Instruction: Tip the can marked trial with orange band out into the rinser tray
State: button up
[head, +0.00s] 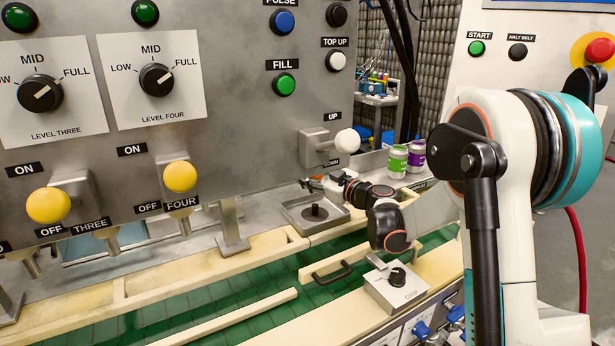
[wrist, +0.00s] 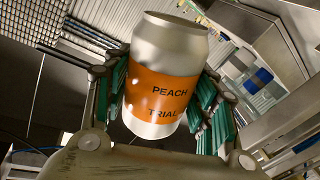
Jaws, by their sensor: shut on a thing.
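The can (wrist: 163,75) is silver with an orange band that reads PEACH TRIAL. In the wrist view it sits between the two green-padded fingers of my gripper (wrist: 165,95), which is shut on it. The lettering is upright in that view; the can's open end is not clearly seen. In the head view my gripper (head: 322,184) is small and partly hidden by my own arm, above and behind the rinser tray. The rinser tray (head: 297,214) is a square metal tray with a black nozzle in its middle, beside the machine front.
A green can (head: 397,162) and a purple can (head: 416,157) stand behind my arm. A white-knobbed lever (head: 347,140) juts from the machine panel above the tray. The green belt (head: 215,307) with cream rails and a knobbed box (head: 395,289) lie in front.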

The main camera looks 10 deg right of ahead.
jog(key=shift+w+d+r+m, duration=0.1)
jog(key=shift+d+r+m, duration=0.15)
jog(key=shift+m, duration=0.45)
jog(key=shift+f+b, duration=1.5)
jog(key=shift+f, duration=0.7)
jog(key=shift+r, duration=0.15)
